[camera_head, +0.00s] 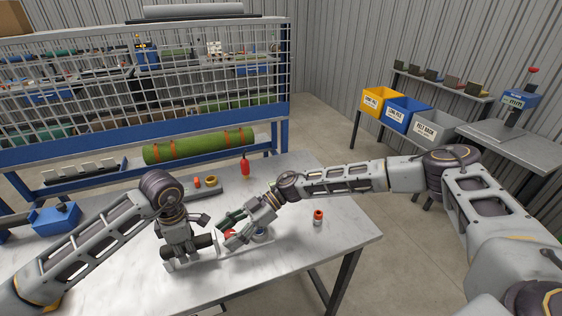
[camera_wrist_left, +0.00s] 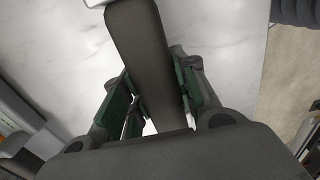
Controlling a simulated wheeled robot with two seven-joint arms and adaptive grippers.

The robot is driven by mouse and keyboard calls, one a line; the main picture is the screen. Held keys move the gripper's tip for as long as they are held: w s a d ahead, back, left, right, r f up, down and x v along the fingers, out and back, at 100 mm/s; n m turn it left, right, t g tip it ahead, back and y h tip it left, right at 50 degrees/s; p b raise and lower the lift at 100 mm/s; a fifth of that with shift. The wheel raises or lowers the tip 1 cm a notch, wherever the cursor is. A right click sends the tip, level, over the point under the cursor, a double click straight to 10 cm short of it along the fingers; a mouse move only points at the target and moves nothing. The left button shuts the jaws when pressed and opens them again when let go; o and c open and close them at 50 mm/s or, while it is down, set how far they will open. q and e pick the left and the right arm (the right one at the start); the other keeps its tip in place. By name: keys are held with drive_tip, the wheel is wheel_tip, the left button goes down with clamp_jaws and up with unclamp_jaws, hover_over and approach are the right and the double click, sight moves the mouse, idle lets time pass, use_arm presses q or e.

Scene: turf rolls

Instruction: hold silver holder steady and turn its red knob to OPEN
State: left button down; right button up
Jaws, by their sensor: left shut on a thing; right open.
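The silver holder (camera_head: 208,258) lies on the pale table as a long light base with dark parts on it. Its red knob (camera_head: 229,234) shows only as a small red patch, partly hidden by my right gripper. My left gripper (camera_head: 186,246) is down at the holder's left end. In the left wrist view its green-padded fingers (camera_wrist_left: 158,100) are shut on a dark bar (camera_wrist_left: 148,60), which seems to be part of the holder. My right gripper (camera_head: 230,228) is open with its fingers around or beside the knob; I cannot tell whether they touch it. The OPEN mark is not readable.
A small red-topped canister (camera_head: 318,217) stands at the right of the table (camera_head: 300,255). A red bottle (camera_head: 245,166) and a grey tray (camera_head: 205,188) with small orange parts are behind the grippers.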

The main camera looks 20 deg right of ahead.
drive_tip(key=shift+m+t, duration=1.8)
drive_tip(key=shift+t, duration=0.2)
drive_tip(key=v, duration=1.2)
drive_tip(key=shift+d, duration=0.1)
drive_tip(key=w+d+r+m+t+h, duration=0.1)
drive_tip(key=w+d+m+t, duration=0.3)
drive_tip(key=w, duration=0.6)
drive_tip(key=w+d+r+m+t+h, duration=0.1)
drive_tip(key=w+d+m+t, duration=0.3)
drive_tip(key=w, duration=0.6)
drive_tip(key=shift+d+r+t+h, duration=0.35)
drive_tip(key=shift+d+t+h, duration=0.6)
drive_tip(key=shift+d, duration=0.95)
